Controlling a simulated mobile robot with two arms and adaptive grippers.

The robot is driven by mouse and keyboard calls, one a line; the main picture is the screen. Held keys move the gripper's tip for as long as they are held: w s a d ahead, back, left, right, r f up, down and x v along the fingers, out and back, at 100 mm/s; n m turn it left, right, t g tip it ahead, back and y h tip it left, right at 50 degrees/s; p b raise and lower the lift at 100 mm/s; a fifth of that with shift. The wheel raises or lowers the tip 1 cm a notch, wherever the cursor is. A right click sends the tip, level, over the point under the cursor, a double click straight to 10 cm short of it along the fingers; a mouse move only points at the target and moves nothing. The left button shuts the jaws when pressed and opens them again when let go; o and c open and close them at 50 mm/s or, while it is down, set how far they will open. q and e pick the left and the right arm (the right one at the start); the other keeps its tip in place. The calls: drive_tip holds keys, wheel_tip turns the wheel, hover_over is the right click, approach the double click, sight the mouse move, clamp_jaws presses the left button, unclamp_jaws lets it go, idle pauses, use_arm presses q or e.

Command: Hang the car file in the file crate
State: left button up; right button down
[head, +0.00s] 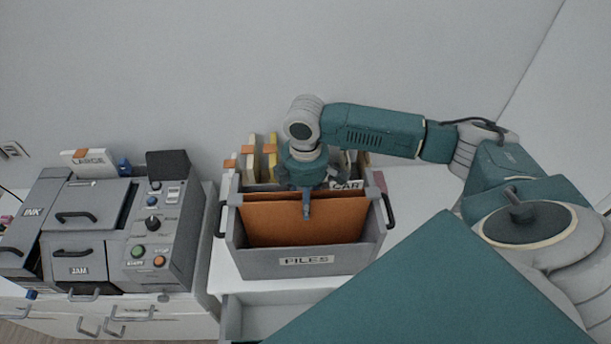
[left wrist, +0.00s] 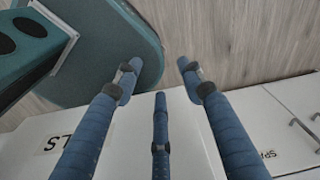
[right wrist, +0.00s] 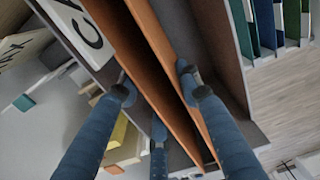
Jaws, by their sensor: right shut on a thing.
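The grey file crate (head: 228,240) with a FILES label stands on the white desk. An orange file (head: 270,222) sits inside it, its front panel rising a little above the crate's front wall. A white CAR label (head: 347,185) shows just behind it at right; part of this label is in the right wrist view (right wrist: 92,38). My right gripper (head: 306,208) reaches down at the file's upper edge. In the right wrist view my right gripper (right wrist: 155,82) is shut on the orange file (right wrist: 150,45). My left gripper (left wrist: 158,80) is open and empty, seen only in the left wrist view.
Yellow and white folders (head: 252,158) with orange tabs stand behind the crate. A grey machine (head: 85,235) with buttons stands to the left. The crate has black side handles (head: 389,211). A drawer (head: 260,315) is below the desk top.

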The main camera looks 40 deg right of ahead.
drive_tip(key=shift+f+p, duration=0.3)
drive_tip(key=shift+f, duration=0.1)
idle(0.5)
drive_tip(key=c, duration=1.1)
unclamp_jaws()
drive_tip(key=shift+r, duration=0.1)
wheel_tip(320, 180, up, 12)
drive_tip(key=shift+f, duration=0.1)
